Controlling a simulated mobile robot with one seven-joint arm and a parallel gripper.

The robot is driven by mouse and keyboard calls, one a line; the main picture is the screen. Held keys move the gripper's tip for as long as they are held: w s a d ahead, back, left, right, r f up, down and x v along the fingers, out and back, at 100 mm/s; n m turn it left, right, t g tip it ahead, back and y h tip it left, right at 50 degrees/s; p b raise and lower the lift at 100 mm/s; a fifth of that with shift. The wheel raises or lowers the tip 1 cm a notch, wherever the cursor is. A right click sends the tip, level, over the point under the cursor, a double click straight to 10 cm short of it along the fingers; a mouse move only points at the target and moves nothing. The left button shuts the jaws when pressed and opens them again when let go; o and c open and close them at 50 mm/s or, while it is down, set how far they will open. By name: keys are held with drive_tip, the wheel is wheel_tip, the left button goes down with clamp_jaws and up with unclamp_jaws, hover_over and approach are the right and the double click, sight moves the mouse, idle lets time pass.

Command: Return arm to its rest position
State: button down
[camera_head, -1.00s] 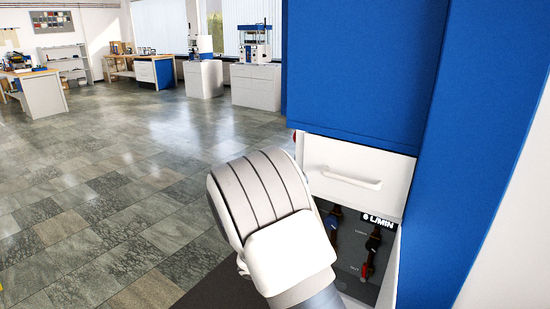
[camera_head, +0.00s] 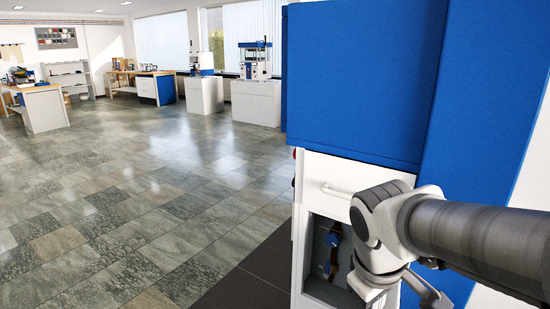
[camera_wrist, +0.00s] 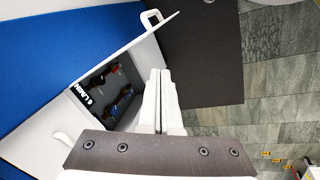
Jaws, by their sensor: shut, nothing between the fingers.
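My arm (camera_head: 455,240) reaches in from the right edge of the head view, bent in front of the white cabinet (camera_head: 313,170). My gripper (camera_wrist: 160,75) shows in the wrist view with its two pale fingers together and nothing between them. Beyond the fingers, to their left, is a recessed dark panel (camera_wrist: 98,80) with coloured valves and a label reading 6 L/MIN. In the head view my arm covers the right part of this recess, and a blue valve (camera_head: 332,240) shows to its left.
A blue cabinet body (camera_head: 360,80) stands above the white front, close to my arm. A white handle (camera_head: 338,191) sticks out there. A dark mat (camera_wrist: 200,50) lies on the floor. The tiled floor (camera_head: 130,200) to the left is open. Benches and presses stand far back.

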drive_tip(key=s+a+r+m+t+y, duration=0.2)
drive_tip(key=s+r+m+t, duration=0.15)
drive_tip(key=s+m, duration=0.2)
wheel_tip(320, 180, up, 15)
drive_tip(key=p, duration=1.4)
drive_tip(key=shift+s, duration=0.2)
